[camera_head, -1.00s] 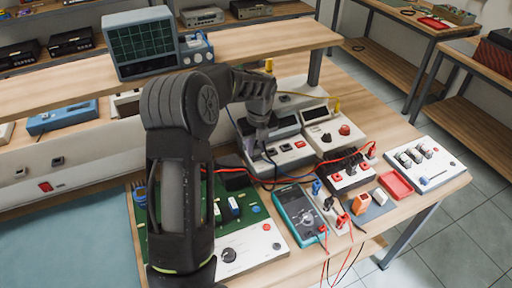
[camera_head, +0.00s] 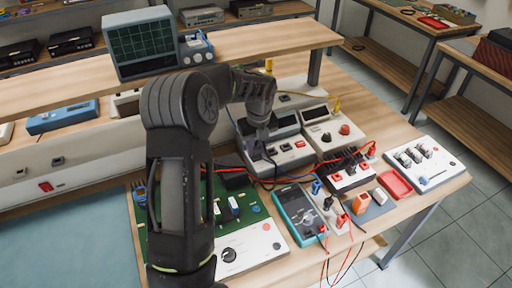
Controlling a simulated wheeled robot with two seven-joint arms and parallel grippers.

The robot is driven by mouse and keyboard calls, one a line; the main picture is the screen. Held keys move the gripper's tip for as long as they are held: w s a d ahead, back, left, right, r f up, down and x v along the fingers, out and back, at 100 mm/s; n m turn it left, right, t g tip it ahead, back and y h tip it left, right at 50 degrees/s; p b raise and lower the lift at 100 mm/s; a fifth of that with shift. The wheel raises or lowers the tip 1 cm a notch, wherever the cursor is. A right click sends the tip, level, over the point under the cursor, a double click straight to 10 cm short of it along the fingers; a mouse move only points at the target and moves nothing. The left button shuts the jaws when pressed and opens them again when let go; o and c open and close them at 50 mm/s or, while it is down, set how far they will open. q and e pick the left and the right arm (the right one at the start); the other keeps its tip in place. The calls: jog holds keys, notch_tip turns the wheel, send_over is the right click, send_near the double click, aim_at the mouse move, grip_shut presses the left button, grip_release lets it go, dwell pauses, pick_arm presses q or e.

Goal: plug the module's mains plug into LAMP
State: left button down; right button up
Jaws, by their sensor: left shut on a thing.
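My left arm comes up from the bottom and reaches over the bench. Its gripper (camera_head: 261,136) points down at the left part of a grey bench unit (camera_head: 292,147) with a dark display and red button. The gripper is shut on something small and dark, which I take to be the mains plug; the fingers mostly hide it. A dark cable (camera_head: 268,160) hangs just below the fingers. Whether the plug touches the unit or sits in a socket I cannot tell. No LAMP label is readable. My right gripper is not in view.
A second grey unit (camera_head: 331,133) stands to the right. In front lie a teal multimeter (camera_head: 299,213), a black terminal block (camera_head: 349,172), a red tray (camera_head: 395,183) and a green board (camera_head: 229,205). Red and black leads cross the bench. An oscilloscope (camera_head: 141,43) stands on the shelf.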

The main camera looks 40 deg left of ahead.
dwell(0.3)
pick_arm(q)
jog(key=c, duration=1.1)
grip_release()
jog(key=r+p, duration=0.3)
jog(key=r, duration=0.2)
jog(key=r+p, duration=0.2)
jog(key=shift+s+d+r+p, duration=0.25)
jog(key=shift+d+r+p, duration=0.05)
jog(key=shift+d+p, duration=0.05)
jog(key=shift+r, duration=0.15)
jog(key=shift+r+p, duration=0.55)
jog(key=shift+r, duration=1.85)
